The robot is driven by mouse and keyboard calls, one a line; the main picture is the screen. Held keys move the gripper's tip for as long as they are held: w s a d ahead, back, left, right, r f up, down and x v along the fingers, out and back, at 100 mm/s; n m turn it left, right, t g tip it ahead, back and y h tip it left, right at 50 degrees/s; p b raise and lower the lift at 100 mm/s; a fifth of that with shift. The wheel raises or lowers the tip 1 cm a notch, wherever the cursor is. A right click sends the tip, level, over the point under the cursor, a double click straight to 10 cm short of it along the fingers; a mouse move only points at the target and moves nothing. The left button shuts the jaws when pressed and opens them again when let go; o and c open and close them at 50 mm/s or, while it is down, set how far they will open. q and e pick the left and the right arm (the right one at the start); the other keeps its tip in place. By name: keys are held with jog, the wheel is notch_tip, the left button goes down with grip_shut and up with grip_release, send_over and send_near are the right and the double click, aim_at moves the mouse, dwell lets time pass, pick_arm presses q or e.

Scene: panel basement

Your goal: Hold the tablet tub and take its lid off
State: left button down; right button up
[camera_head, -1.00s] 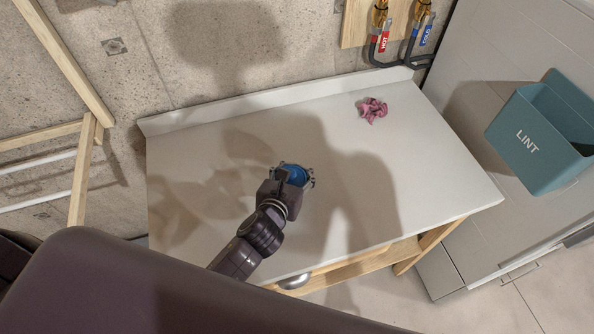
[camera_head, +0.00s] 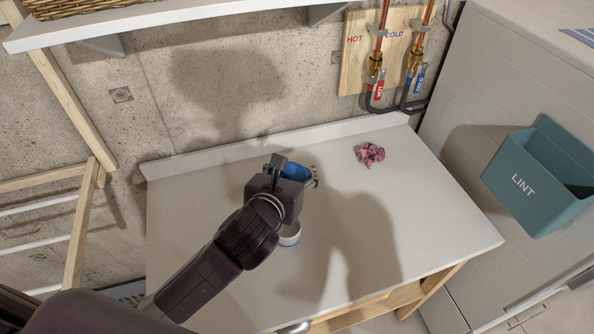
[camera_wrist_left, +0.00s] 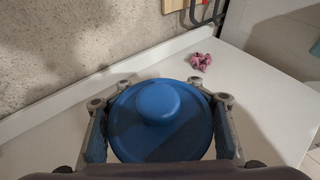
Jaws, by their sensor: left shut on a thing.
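The blue round lid with its knob (camera_wrist_left: 160,112) is between the fingers of my left gripper (camera_wrist_left: 160,125), which is shut on its rim. In the head view the lid (camera_head: 296,172) shows beyond the gripper (camera_head: 294,182), held above the table. The tablet tub (camera_head: 290,236), pale and round, stands on the white table below, apart from the lid. My gripper and wrist hide much of it, and its inside cannot be made out. In the wrist view the tub is hidden. My right gripper is in neither view.
A crumpled pink cloth (camera_head: 370,154) lies at the back right of the white table (camera_head: 420,190). A teal lint bin (camera_head: 540,180) hangs on the grey appliance at right. Pipes with hot and cold valves (camera_head: 397,75) are on the wall behind. The table's right side is clear.

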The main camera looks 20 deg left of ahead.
pick_arm(q)
jog(key=c, duration=0.6)
grip_release()
jog(key=shift+o, duration=0.2)
jog(key=shift+r, duration=0.1)
